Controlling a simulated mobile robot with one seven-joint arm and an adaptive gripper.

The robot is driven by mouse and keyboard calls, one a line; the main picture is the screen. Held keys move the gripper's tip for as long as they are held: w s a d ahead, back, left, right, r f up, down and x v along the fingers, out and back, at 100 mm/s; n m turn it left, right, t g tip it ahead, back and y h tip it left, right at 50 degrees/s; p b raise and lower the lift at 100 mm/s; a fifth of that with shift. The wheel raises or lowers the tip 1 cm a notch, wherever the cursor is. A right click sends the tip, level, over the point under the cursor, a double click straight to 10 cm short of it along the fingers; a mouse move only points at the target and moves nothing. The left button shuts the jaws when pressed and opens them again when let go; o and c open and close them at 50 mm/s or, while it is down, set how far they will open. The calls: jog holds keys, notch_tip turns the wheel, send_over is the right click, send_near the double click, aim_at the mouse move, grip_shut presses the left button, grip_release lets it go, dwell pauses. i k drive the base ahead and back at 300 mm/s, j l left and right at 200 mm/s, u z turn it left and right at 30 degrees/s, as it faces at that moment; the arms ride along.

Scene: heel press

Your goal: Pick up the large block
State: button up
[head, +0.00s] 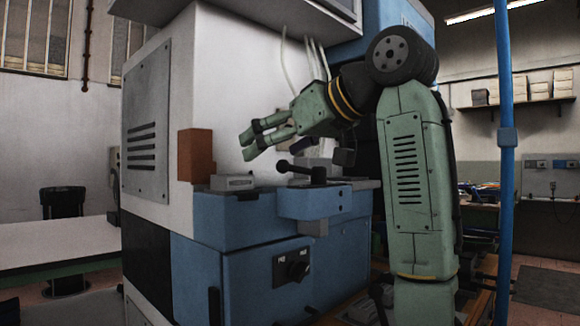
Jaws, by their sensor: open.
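A tall reddish-brown block (195,156), the largest loose block in view, stands upright at the left end of the blue machine's ledge, against the pale machine body. My gripper (247,145) is open and empty. Its two green fingers point left, to the right of the block and slightly above the ledge, with a gap between the fingertips and the block. Nothing hides the block's front.
A small grey block (233,182) lies flat on the ledge, right of the brown block and below my fingers. A black-knobbed lever (301,171) sticks up to its right. A blue pole (506,140) stands at the right; a white table (60,245) stands left.

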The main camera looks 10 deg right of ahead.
aim_at(388, 297)
jog(key=z, duration=0.75)
jog(key=k+l, duration=0.1)
